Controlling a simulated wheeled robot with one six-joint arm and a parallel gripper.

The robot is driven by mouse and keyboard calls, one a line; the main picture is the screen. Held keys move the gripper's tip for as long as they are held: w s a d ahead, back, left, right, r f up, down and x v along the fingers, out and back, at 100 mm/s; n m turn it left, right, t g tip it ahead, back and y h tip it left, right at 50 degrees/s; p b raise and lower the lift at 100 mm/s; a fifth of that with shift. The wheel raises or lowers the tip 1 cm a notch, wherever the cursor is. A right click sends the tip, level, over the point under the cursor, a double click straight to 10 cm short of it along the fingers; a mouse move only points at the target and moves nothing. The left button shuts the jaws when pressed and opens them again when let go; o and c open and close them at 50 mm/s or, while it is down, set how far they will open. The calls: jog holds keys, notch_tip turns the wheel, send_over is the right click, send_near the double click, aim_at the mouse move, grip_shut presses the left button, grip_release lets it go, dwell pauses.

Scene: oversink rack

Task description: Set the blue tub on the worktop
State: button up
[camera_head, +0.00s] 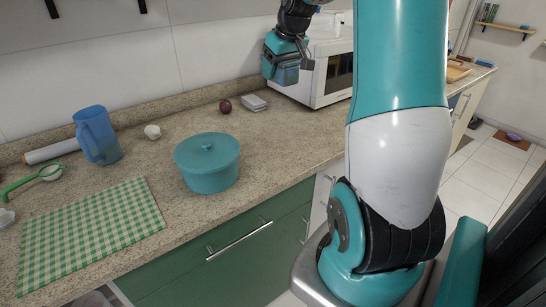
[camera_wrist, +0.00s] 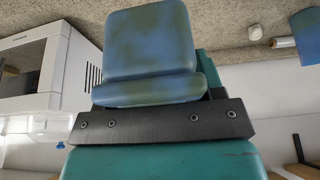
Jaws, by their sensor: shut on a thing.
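The blue tub (camera_head: 287,76) is in my gripper (camera_head: 286,62) in the head view, high above the back of the worktop (camera_head: 275,145) and in front of the microwave's left side. My gripper is shut on it. In the wrist view the tub (camera_wrist: 150,48) fills the upper middle, blue with greenish patches, just beyond the black gripper bar. It is clear of the worktop, which shows behind it at the top of that view. The fingertips' exact hold on the tub is hard to make out.
A teal lidded pot (camera_head: 207,162), blue pitcher (camera_head: 97,136), green checked cloth (camera_head: 90,232), white cup (camera_head: 152,132), dark red fruit (camera_head: 225,106) and white stack (camera_head: 254,102) stand on the worktop. The white microwave (camera_head: 325,70) is close by. Bare worktop lies right of the pot.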

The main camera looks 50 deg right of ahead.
aim_at(273, 147)
jog(key=x, duration=0.1)
jog(key=b+x, duration=0.1)
jog(key=shift+a+f, duration=0.25)
jog(key=shift+f, duration=0.2)
notch_tip(273, 147, down, 19)
jog(key=shift+f, duration=0.2)
jog(key=shift+f, duration=0.15)
jog(key=o, duration=1.2)
